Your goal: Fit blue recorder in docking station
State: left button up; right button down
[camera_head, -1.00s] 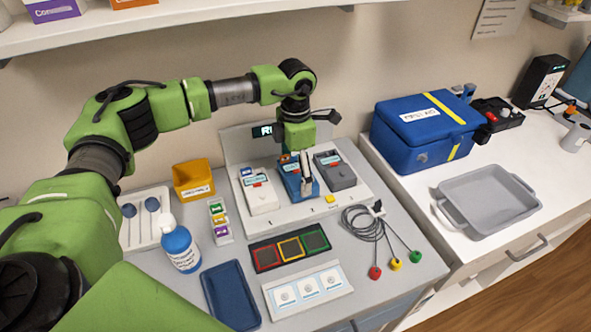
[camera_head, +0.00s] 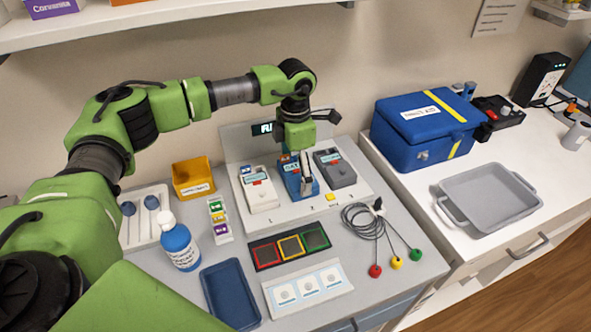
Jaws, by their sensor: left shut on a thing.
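The blue recorder (camera_head: 291,182) is at the middle bay of the docking station (camera_head: 290,213), between a white recorder (camera_head: 259,190) on the left and a dark grey recorder (camera_head: 335,172) on the right. My left gripper (camera_head: 305,172) points down and is shut on the blue recorder, hiding part of it. I cannot tell from this angle whether the recorder is fully seated. The station's small display is lit and partly hidden behind my arm. My right gripper is out of view.
A yellow bin (camera_head: 193,178), a blue-and-white bottle (camera_head: 180,247), a dark blue tray (camera_head: 231,294) and a cable set (camera_head: 378,236) surround the station. A blue case (camera_head: 424,131) and grey tray (camera_head: 488,200) stand on the right counter.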

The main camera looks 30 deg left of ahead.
aim_at(296, 171)
pick_arm(q)
jog(key=shift+f, duration=0.2)
dwell(0.5)
jog(key=o, duration=1.3)
jog(key=shift+c, duration=0.2)
jog(key=shift+r, duration=0.15)
jog(key=shift+r+p, duration=1.1)
jog(key=shift+r, duration=0.75)
jog(key=shift+o, duration=0.6)
jog(key=shift+r+p, duration=0.85)
jog(key=shift+r, duration=0.65)
